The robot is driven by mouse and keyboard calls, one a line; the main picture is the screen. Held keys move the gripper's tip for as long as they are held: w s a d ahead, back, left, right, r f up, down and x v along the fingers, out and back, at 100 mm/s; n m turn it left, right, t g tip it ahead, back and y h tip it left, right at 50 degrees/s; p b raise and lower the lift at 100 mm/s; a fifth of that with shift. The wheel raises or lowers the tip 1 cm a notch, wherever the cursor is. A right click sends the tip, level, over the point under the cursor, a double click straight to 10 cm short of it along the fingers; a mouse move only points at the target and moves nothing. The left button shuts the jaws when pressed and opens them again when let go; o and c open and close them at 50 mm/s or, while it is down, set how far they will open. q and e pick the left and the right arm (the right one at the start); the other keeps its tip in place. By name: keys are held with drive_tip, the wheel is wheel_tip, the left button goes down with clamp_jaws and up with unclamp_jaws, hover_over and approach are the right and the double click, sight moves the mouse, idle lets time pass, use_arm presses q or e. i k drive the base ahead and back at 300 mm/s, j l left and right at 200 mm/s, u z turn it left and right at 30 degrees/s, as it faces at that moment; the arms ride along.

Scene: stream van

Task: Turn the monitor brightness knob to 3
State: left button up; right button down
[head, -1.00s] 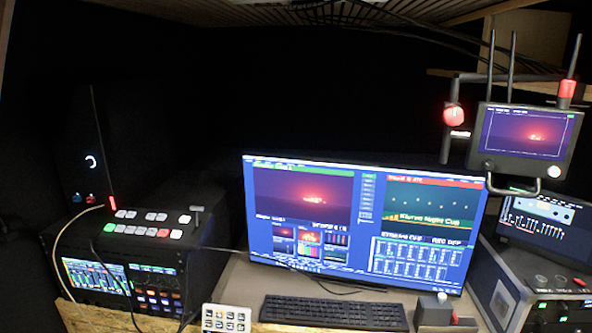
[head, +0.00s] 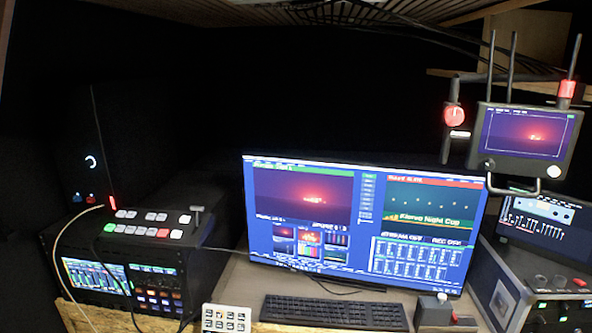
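A small field monitor (head: 526,137) with antennas hangs on an arm at the upper right and shows a red picture. A pale round knob (head: 553,171) sits at the lower right corner of its dark frame. I cannot read any scale or pointer on it. No number is readable there either. Which of the two is the brightness knob is not marked legibly. Neither of my grippers is in view.
A wide desktop screen (head: 365,220) stands on the desk behind a black keyboard (head: 334,311). A switcher panel (head: 150,226) on a rack is at the left. A grey box with a joystick (head: 436,310) and an equipment case (head: 510,285) are at the right.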

sight(488, 165)
drive_tip(key=j+z, duration=0.1)
drive_tip(key=z, duration=0.7)
drive_tip(key=k+j+z, duration=0.1)
drive_tip(key=z, duration=0.3)
